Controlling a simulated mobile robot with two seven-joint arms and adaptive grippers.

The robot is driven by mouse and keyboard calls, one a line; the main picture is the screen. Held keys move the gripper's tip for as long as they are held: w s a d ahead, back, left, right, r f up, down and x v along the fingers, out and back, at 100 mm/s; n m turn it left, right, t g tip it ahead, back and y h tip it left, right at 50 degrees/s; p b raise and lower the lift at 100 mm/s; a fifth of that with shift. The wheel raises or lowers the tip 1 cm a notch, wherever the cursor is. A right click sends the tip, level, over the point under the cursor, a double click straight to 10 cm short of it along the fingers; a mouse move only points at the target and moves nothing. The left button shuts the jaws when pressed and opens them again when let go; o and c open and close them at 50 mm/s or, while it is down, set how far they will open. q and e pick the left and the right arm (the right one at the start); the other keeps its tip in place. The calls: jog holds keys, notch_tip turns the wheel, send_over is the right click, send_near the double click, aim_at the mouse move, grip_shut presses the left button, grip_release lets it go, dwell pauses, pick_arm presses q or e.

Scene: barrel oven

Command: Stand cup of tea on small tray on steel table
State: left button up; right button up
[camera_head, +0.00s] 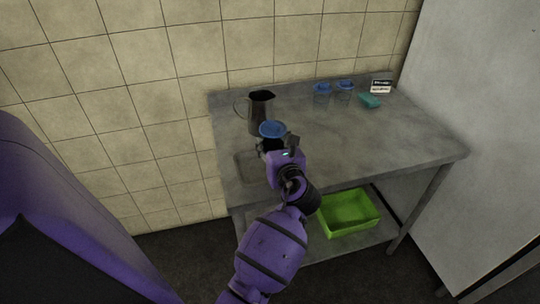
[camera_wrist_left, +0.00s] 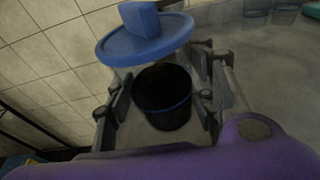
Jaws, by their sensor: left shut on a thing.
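The cup of tea (camera_head: 271,131) has a wide blue lid with a knob. In the left wrist view its blue lid (camera_wrist_left: 146,40) sits above the dark tea. My left gripper (camera_head: 272,146) is shut on the cup, with a finger on each side of it. The small tray (camera_head: 243,172) is a flat grey rectangle at the left front of the steel table (camera_head: 350,140). The cup appears close to the tray's right end and looks roughly upright. The gripper hides its base, so I cannot tell whether it touches anything. My right gripper is not in view.
A dark metal jug (camera_head: 260,108) stands just behind the cup. Two blue-lidded glasses (camera_head: 322,94) (camera_head: 344,92), a teal sponge (camera_head: 370,101) and a small box (camera_head: 381,86) stand at the back right. A green bin (camera_head: 349,213) is on the lower shelf. The table's right half is clear.

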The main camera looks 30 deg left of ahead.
aim_at(270, 147)
pick_arm(q)
jog(key=shift+w+a+f, duration=0.25)
jog(key=shift+a+f, duration=0.1)
jog(key=shift+f, duration=0.2)
jog(key=shift+w+a+f, duration=0.2)
jog(key=shift+a+f, duration=0.15)
jog(key=shift+f, duration=0.2)
jog(key=shift+w+a+f, duration=0.15)
jog(key=shift+a+f, duration=0.15)
jog(key=shift+f, duration=0.05)
notch_tip(270, 147, down, 4)
jog(key=shift+w+a+r+b, duration=0.1)
jog(key=shift+a+r+b, duration=0.05)
jog(key=shift+b, duration=0.4)
jog(key=shift+r, duration=0.1)
jog(key=o, duration=1.3)
